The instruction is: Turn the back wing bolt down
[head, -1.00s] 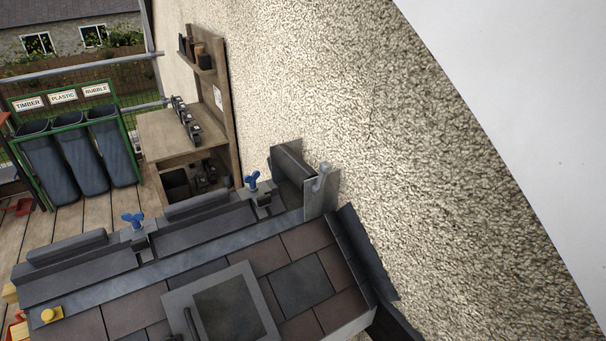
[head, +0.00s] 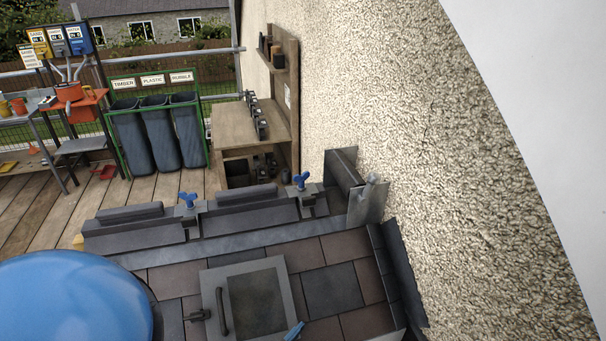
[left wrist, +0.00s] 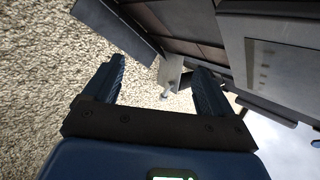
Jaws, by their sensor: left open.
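Two blue wing bolts stand upright on clamp brackets along the roof ridge in the head view. One wing bolt (head: 188,200) is on the left, and the other wing bolt (head: 301,181) is farther right, closer to the wall. My left gripper (left wrist: 160,66) is open and empty in the left wrist view. Beyond its fingers are a grey metal end bracket (left wrist: 170,72) and the rough wall; no wing bolt shows clearly there. The same end bracket (head: 367,203) stands at the ridge's right end in the head view. My right gripper is in neither view.
The pebbled wall (head: 430,150) rises close on the right of the roof. A roof window (head: 257,303) sits among the tiles. Ridge pieces (head: 246,195) lie along the ridge. A wooden bench (head: 245,130) and bins (head: 160,135) stand behind on the deck.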

